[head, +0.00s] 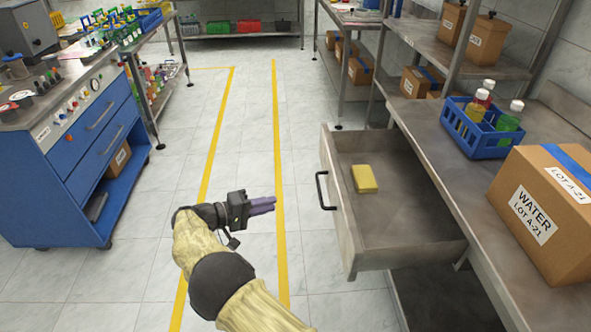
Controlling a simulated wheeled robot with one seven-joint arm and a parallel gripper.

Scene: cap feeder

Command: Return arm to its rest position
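My gripper (264,205) has purple fingers and a black body. It hangs in the air over the aisle, left of the open drawer, and points to the right. Its fingers look close together, but the view does not show clearly whether they are shut, and I see no object in them. The arm behind it comes up from the bottom of the view, bent at a black joint. The drawer (415,228) is pulled out from under the right bench. A yellow block (364,179) lies inside it, apart from my gripper.
The drawer's black handle (322,191) sticks out near my gripper. The right bench (419,130) holds a blue crate (481,143) of bottles and a WATER carton (544,217). A blue cabinet (92,160) stands left. The floor between yellow lines is clear.

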